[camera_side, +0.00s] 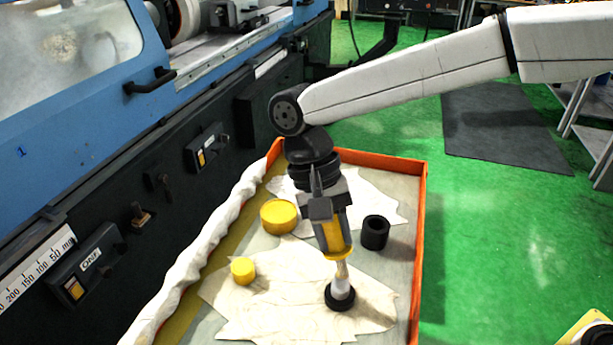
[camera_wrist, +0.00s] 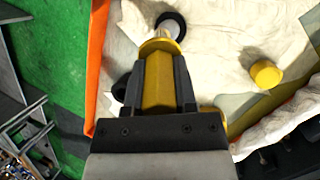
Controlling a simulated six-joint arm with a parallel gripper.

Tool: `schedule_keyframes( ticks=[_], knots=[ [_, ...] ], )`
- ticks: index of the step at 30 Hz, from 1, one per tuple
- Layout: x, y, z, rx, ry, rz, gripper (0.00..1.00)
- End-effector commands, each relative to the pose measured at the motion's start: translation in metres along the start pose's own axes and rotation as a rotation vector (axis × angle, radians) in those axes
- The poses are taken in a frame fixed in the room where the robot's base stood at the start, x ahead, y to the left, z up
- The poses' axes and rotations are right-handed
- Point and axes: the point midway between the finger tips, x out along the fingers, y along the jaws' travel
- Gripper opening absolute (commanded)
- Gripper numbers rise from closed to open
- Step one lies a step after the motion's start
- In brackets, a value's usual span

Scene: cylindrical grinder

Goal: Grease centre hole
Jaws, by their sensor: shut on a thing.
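My gripper (camera_side: 331,226) is shut on the yellow handle of a tool (camera_side: 334,238), which points down. The handle ends in a yellow collar, with a pale, narrow section below it. The tool's lower end meets a black ring-shaped piece (camera_side: 340,301) on the cloth; I cannot tell whether the ring is part of the tool or a separate piece. In the wrist view, the yellow handle (camera_wrist: 158,80) lies between my fingers, with the black ring (camera_wrist: 181,22) beyond it. No centre hole can be made out clearly.
A tray with an orange rim (camera_side: 421,230) holds crumpled cloths (camera_side: 250,300). In it stand a wide yellow tin (camera_side: 279,217), a small yellow cylinder (camera_side: 243,271) and a hollow black cylinder (camera_side: 375,233). The blue and black grinder (camera_side: 90,130) lines the left.

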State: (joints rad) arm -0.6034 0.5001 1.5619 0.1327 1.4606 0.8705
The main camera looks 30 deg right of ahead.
Motion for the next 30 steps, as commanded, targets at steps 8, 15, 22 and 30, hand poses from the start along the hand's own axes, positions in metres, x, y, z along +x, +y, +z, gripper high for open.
schedule_keyframes(
  ticks=[8, 15, 22, 30],
  knots=[
    [0.002, 0.004, 0.002, 0.001, 0.000, 0.001, 0.00],
    [0.002, 0.004, 0.002, 0.001, 0.000, 0.002, 0.00],
    [0.001, 0.000, 0.000, 0.000, 0.000, 0.001, 0.00],
    [-0.002, -0.005, -0.003, 0.000, 0.001, 0.000, 0.00]
  ],
)
